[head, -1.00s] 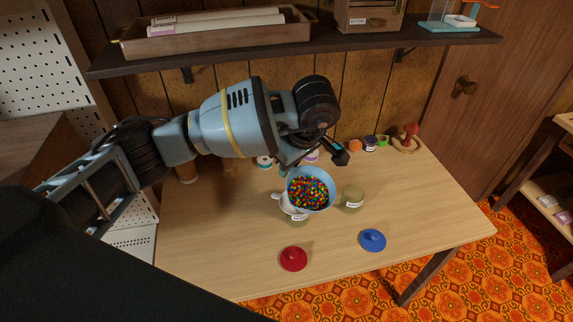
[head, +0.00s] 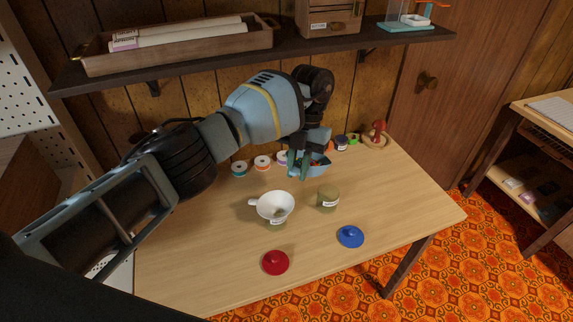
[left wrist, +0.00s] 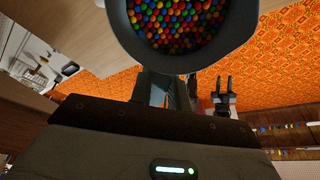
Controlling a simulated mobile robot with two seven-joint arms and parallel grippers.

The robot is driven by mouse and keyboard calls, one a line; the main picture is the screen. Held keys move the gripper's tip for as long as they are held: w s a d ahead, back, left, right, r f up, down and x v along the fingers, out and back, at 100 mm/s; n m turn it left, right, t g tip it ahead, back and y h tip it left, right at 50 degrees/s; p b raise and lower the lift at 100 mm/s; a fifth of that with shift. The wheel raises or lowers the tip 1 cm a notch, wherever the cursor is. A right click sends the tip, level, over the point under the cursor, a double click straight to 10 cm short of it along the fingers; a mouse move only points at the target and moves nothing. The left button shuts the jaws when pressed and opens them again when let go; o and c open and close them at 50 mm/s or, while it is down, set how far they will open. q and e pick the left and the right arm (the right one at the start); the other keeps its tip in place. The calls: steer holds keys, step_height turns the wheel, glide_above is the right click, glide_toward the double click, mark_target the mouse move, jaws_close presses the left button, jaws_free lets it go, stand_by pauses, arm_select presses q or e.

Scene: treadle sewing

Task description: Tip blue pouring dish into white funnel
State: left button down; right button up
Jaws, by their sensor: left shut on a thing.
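The blue pouring dish (head: 312,170) is behind and to the right of the white funnel (head: 270,203) in the head view. My left gripper (head: 301,162) is shut on the dish and partly hides it. In the left wrist view the dish (left wrist: 240,35) is full of small coloured beads (left wrist: 180,22), with the gripper's fingers (left wrist: 166,90) at its rim. The funnel has a side handle and sits on a labelled jar (head: 278,222); I see no beads in it. My right gripper (left wrist: 223,97) appears small in the left wrist view, its fingers apart and empty.
A greenish jar (head: 328,198) stands right of the funnel. A red lid (head: 275,262) and a blue lid (head: 350,237) lie in front. Spools (head: 262,163) and small pots (head: 341,142) line the table's back. A shelf (head: 200,62) hangs above. The front left tabletop is clear.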

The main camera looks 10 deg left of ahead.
mark_target(307, 176)
arm_select(q)
steer(key=w+d+f+n+t+h+b, duration=0.1)
steer(key=d+f+n+t+h, duration=0.3)
steer(key=n, duration=1.6)
steer(key=shift+w+d+f+n+h, duration=0.3)
steer(key=shift+d+f+h, duration=0.2)
steer(key=shift+d+f, duration=1.25)
arm_select(e)
steer(key=shift+s+a+f, duration=0.2)
steer(key=shift+s+f, duration=0.5)
arm_select(q)
steer(key=shift+a+f, duration=0.2)
